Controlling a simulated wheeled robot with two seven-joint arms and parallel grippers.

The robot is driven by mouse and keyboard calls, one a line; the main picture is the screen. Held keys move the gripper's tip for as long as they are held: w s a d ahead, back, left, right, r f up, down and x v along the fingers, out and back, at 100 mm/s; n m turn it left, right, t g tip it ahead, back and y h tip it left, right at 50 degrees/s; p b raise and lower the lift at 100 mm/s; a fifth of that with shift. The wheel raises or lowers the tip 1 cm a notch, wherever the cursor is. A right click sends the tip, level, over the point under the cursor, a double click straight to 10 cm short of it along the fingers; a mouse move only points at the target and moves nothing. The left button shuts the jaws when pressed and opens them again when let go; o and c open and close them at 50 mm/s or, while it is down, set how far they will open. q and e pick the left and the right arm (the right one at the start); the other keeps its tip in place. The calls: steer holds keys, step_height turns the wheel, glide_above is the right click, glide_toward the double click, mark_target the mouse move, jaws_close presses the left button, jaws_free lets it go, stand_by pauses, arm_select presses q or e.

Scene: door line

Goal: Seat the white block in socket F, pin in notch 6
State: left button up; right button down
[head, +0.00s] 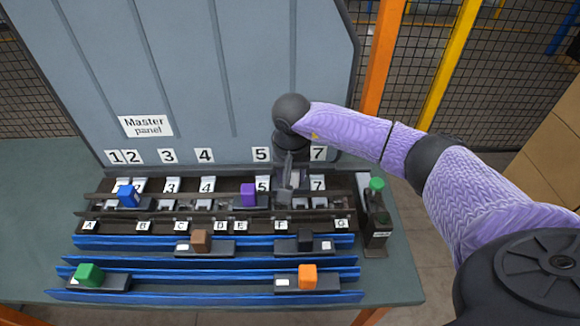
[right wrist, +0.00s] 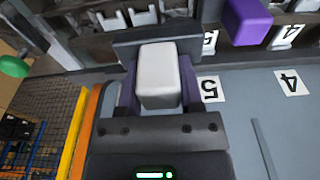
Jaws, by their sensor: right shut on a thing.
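The white block (right wrist: 158,75) is between the purple-sided fingers of my right gripper (right wrist: 158,88), which is shut on it in the right wrist view. A dark plate (right wrist: 130,45) lies just beyond the block. In the head view my right gripper (head: 287,188) points down over the rack (head: 220,213), above the socket F label (head: 281,225) and between the lower number 5 and 7 tags. It largely covers the block and hides the number 6 there. Whether the block touches the socket, and where its pin is, I cannot tell. My left gripper is not in view.
A purple block (head: 248,195) stands just left of my gripper, a blue block (head: 128,197) farther left. Brown (head: 201,240), black (head: 305,241), green (head: 88,275) and orange (head: 308,277) blocks sit on blue rails in front. A green-topped post (head: 376,186) stands right.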

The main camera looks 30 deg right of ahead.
steer(key=shift+f, duration=0.6)
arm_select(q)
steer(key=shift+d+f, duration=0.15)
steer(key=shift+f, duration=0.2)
arm_select(e)
steer(key=shift+r, duration=0.1)
